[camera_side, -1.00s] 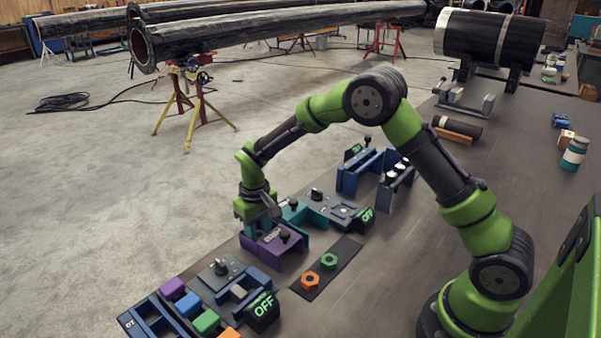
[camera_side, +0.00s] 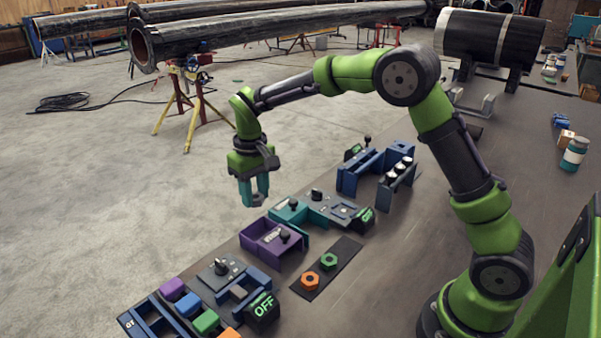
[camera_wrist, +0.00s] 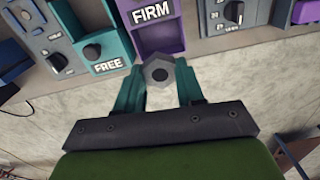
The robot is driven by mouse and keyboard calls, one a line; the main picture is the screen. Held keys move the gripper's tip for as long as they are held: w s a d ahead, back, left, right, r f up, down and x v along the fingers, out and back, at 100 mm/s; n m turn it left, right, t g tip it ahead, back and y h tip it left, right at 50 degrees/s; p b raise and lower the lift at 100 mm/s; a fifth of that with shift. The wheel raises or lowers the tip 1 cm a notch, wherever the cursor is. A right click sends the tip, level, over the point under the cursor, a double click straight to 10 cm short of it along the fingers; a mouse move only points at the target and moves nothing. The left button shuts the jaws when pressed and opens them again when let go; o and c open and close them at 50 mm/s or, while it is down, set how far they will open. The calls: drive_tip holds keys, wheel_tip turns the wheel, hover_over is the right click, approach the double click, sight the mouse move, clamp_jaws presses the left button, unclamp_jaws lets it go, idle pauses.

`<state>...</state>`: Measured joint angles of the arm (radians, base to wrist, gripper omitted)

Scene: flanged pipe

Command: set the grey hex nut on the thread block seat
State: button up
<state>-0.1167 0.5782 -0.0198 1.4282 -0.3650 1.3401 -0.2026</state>
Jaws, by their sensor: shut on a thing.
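My gripper (camera_side: 254,200) is raised above the far-left side of the bench, its teal fingers pointing down. In the wrist view the gripper (camera_wrist: 158,82) is shut on the grey hex nut (camera_wrist: 158,73), a grey hexagon with a dark centre held between the fingertips. The nut is hard to make out in the side view. A purple block labelled FIRM (camera_wrist: 152,14) and a teal block labelled FREE (camera_wrist: 105,58) appear beyond the nut. They are also in the side view, purple (camera_side: 262,245) and teal (camera_side: 290,212). I cannot tell which part is the thread block seat.
An orange nut (camera_side: 309,280) and a green nut (camera_side: 329,260) lie on a dark mat (camera_side: 343,251). A blue unit with a dark OFF box (camera_side: 263,310) is at the front. A dark ON/OFF box (camera_side: 363,219) and blue brackets (camera_side: 362,176) stand behind. The space around my raised gripper is clear.

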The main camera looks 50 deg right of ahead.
drive_tip(key=shift+r, duration=0.7)
drive_tip(key=shift+d, duration=0.1)
drive_tip(key=shift+m, duration=0.9)
drive_tip(key=s+d, duration=0.1)
drive_tip(key=d, duration=0.3)
drive_tip(key=s+d+f, duration=0.1)
drive_tip(key=d, duration=0.3)
drive_tip(key=s+d+f, duration=0.1)
drive_tip(key=d, duration=0.4)
drive_tip(key=shift+s+f, duration=0.15)
drive_tip(key=shift+s, duration=0.25)
drive_tip(key=shift+n, duration=0.7)
drive_tip(key=s+d+f, duration=0.1)
drive_tip(key=s+d, duration=0.1)
drive_tip(key=s+d+f, duration=0.2)
drive_tip(key=d, duration=0.1)
drive_tip(key=s+d+f, duration=0.1)
drive_tip(key=s+d, duration=0.1)
drive_tip(key=s, duration=0.1)
drive_tip(key=shift+d+f, duration=0.25)
drive_tip(key=shift+d, duration=0.15)
drive_tip(key=shift+s+f+n, duration=0.15)
drive_tip(key=shift+f+n, duration=0.2)
drive_tip(key=shift+n, duration=0.35)
